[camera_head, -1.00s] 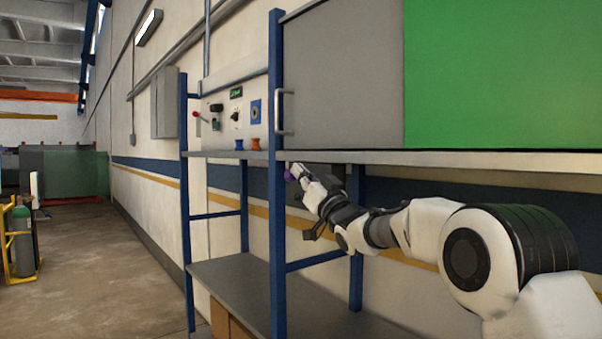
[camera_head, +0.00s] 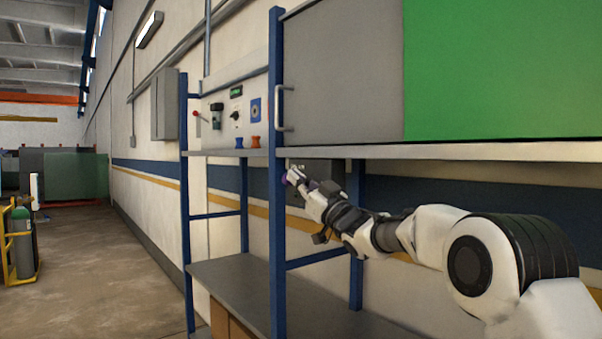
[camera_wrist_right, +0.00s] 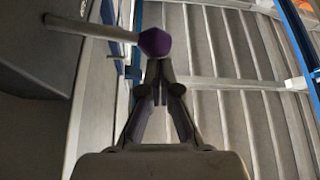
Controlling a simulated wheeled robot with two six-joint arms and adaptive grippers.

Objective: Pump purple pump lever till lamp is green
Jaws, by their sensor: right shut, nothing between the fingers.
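The purple knob of the pump lever (camera_wrist_right: 155,42) sits at the end of a pale rod in the right wrist view. The rod runs left from the knob to a dark grey body. My right gripper (camera_wrist_right: 160,82) is shut and empty, its fingertips right at the knob; I cannot tell whether they touch. In the head view my right gripper (camera_head: 295,175) is under the shelf, and a bit of purple shows at its tip. A small green display (camera_head: 236,91) shows on the control panel; I cannot tell whether it is the lamp. My left gripper is out of view.
The shelf (camera_head: 450,152) with its blue posts stands close around my right arm. A grey box (camera_head: 320,172) sits under the shelf behind the gripper. The panel (camera_head: 225,115) carries a red-tipped lever and knobs. Open floor (camera_head: 95,260) lies to the left.

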